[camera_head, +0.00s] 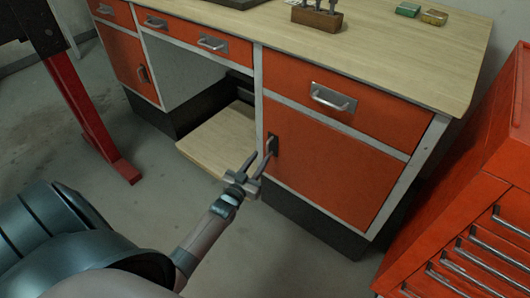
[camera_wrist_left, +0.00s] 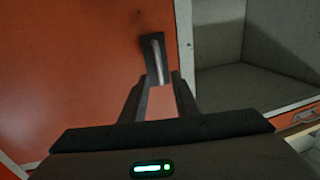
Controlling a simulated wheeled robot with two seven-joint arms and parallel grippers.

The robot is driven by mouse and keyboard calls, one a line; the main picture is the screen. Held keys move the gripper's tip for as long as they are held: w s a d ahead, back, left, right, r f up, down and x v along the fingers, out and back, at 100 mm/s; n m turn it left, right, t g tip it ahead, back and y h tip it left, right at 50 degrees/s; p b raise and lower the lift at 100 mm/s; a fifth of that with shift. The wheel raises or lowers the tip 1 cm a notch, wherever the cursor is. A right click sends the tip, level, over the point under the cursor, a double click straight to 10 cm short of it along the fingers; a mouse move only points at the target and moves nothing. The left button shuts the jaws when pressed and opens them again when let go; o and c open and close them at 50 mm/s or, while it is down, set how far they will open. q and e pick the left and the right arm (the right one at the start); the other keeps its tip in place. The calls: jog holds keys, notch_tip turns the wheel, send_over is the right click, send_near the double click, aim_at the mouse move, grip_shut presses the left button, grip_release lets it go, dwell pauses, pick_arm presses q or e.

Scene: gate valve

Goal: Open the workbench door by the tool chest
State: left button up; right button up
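The orange workbench door (camera_head: 335,172) by the tool chest is shut, below a drawer at the bench's right end. Its dark upright handle (camera_head: 272,146) is near the door's left edge. My left gripper (camera_head: 260,156) is open right in front of this handle. In the left wrist view, the handle (camera_wrist_left: 154,55) stands just beyond the fingertips, its lower end between them. The fingers (camera_wrist_left: 162,82) are apart, and I cannot tell whether either touches the handle. My right gripper is not in view.
The red tool chest (camera_head: 470,235) stands right of the bench, with a narrow floor gap between. A red post (camera_head: 92,125) stands at left. Floor in front of the door is clear.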

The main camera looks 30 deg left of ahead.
aim_at(267, 149)
pick_arm(q)
jog(key=shift+w+a, duration=0.15)
jog(key=shift+w, duration=1.1)
jog(key=shift+w+a, duration=0.15)
jog(key=shift+w, duration=1.05)
grip_shut()
